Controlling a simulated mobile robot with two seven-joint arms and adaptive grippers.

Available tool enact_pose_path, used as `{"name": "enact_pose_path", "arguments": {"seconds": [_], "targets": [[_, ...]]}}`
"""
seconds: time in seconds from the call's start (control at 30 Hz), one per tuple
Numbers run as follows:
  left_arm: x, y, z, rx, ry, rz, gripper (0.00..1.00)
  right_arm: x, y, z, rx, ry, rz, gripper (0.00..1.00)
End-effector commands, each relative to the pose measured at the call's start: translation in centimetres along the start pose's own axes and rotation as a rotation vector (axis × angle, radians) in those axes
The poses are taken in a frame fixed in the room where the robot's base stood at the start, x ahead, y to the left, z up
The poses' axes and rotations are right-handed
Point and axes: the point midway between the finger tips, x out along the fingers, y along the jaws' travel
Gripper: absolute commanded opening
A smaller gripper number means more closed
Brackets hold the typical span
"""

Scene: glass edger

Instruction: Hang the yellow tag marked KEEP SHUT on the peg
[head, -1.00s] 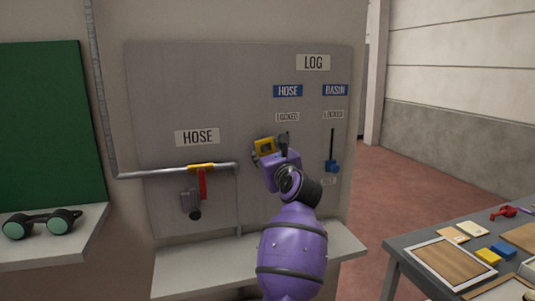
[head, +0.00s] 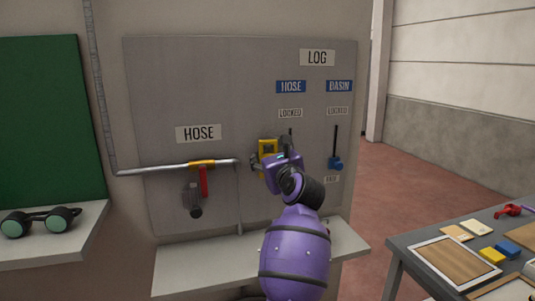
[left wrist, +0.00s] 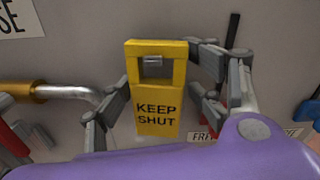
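The yellow tag (left wrist: 157,127) marked KEEP SHUT is upright against the grey panel in the left wrist view. A grey peg (left wrist: 152,62) shows through the window in its upper part. The tag also shows in the head view (head: 267,147), partly hidden by my gripper. My left gripper (left wrist: 162,85) is in front of the panel with its fingers spread on either side of the tag. A gap shows at the right of the tag's lower part; the left finger is close to its edge, and contact there is unclear. My right gripper is not in view.
A pipe with a red-handled valve (head: 203,180) is left of the tag. A blue slider (head: 335,163) is at its right. A shelf (head: 190,278) juts out below. A table (head: 398,249) with several small items stands at the right.

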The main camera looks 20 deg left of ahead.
Motion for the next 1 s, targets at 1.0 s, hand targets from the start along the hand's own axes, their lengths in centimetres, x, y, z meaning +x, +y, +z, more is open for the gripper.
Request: {"name": "enact_pose_path", "arguments": {"seconds": [1.0], "targets": [[-14.4, -1.4, 10.1, 0.666, -0.521, 0.049, 0.61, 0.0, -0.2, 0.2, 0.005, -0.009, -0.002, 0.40]]}}
